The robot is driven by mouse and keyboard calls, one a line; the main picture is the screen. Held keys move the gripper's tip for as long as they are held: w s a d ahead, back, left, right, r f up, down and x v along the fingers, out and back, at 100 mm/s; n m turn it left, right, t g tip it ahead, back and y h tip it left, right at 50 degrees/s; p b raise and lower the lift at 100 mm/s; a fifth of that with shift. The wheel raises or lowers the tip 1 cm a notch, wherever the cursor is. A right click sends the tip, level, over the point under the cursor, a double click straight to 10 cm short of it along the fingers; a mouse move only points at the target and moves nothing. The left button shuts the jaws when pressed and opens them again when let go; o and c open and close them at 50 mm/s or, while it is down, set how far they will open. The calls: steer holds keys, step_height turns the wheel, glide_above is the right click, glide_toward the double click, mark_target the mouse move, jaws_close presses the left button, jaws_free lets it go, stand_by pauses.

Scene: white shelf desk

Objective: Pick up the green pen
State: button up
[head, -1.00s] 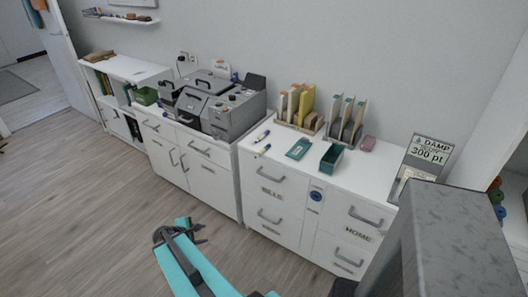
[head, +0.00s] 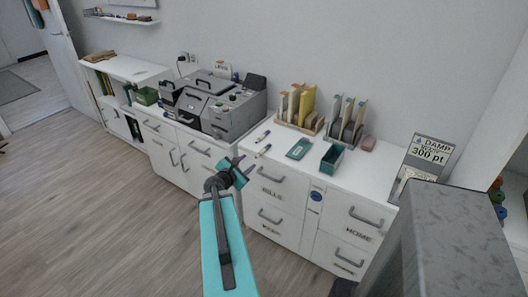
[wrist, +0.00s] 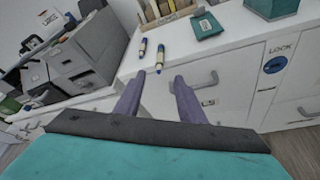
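Two small pens lie on the white desk top near its left front edge. The back pen (head: 262,137) and the front pen (head: 263,151) also show in the wrist view, as the left pen (wrist: 142,47) and the right pen (wrist: 160,58). They are too small to tell surely which is green. My gripper (head: 242,166) is in front of the desk, left of the drawers, apart from the pens. In the wrist view my gripper (wrist: 159,77) has its two fingers spread with nothing between them, pointing toward the desk edge just below the pens.
A teal flat case (head: 299,149) and an open dark green box (head: 332,158) stand right of the pens. Upright file racks (head: 297,107) are behind. A grey machine (head: 222,105) stands left on a lower cabinet. The drawer handle (wrist: 200,82) juts out below the desk top.

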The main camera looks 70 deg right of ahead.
steer(key=shift+d, duration=0.1)
steer(key=p, duration=0.2)
glide_toward(260, 154)
steer(key=shift+d, duration=1.2)
steer(key=shift+s+d+f, duration=0.1)
steer(key=shift+d+f, duration=0.2)
steer(key=shift+d, duration=0.1)
steer(key=shift+d, duration=0.1)
steer(key=shift+p+x, duration=1)
steer(key=shift+x, duration=1.5)
steer(key=shift+f, duration=0.2)
jaws_close()
